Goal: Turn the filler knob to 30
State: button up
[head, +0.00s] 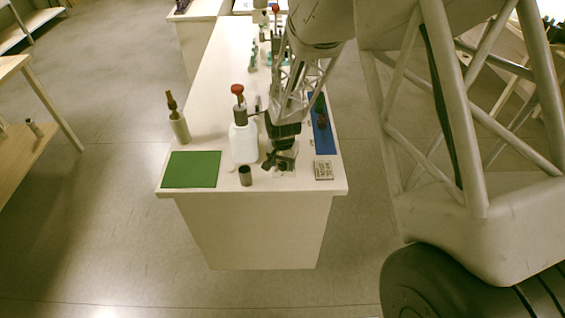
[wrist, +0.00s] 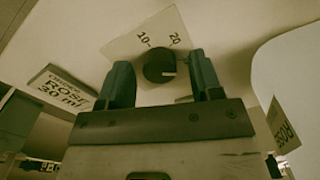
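The filler knob (wrist: 158,64) is a dark round knob on a pale dial plate (wrist: 122,46) in the wrist view. Its light pointer line points right, below the 20 mark. The marks 10 and 20 are readable; the plate's lower right is hidden behind my right finger. My gripper (wrist: 162,80) is open, with one finger on each side of the knob and a visible gap to each. In the head view my gripper (head: 279,157) is low over the dial near the table's front edge. The order card (wrist: 62,90) reads ROSE 30 ml; it also shows in the head view (head: 323,170).
A white bottle (head: 243,145) with a red-topped part stands left of my gripper. A small dark cup (head: 245,176) stands in front of it. A green mat (head: 191,170), an amber-topped bottle (head: 179,125) and a blue tray (head: 323,138) are also on the table (head: 215,95).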

jog(key=shift+r, duration=0.1)
jog(key=shift+r, duration=3.75)
jog(key=shift+r, duration=0.1)
jog(key=shift+s+d+r, duration=0.1)
jog(key=shift+d+r, duration=0.05)
jog(key=shift+r, duration=0.05)
notch_tip(320, 180, up, 10)
send_over(283, 164)
jog(key=s+d, duration=0.5)
jog(key=s+d+r+n+t, duration=0.1)
jog(key=s+d+r+n, duration=0.1)
jog(key=s+d+r, duration=0.6)
jog(key=s+r, duration=0.2)
jog(key=s, duration=0.4)
jog(key=s+d+r+n+t, duration=0.1)
jog(key=s+d+r, duration=0.1)
jog(key=s+r, duration=0.2)
jog(key=s+d+r, duration=0.1)
jog(key=s+r, duration=0.2)
jog(key=s, duration=0.7)
jog(key=shift+d+r+n+t, duration=0.2)
jog(key=shift+d+n+t, duration=0.1)
jog(key=shift+d, duration=0.05)
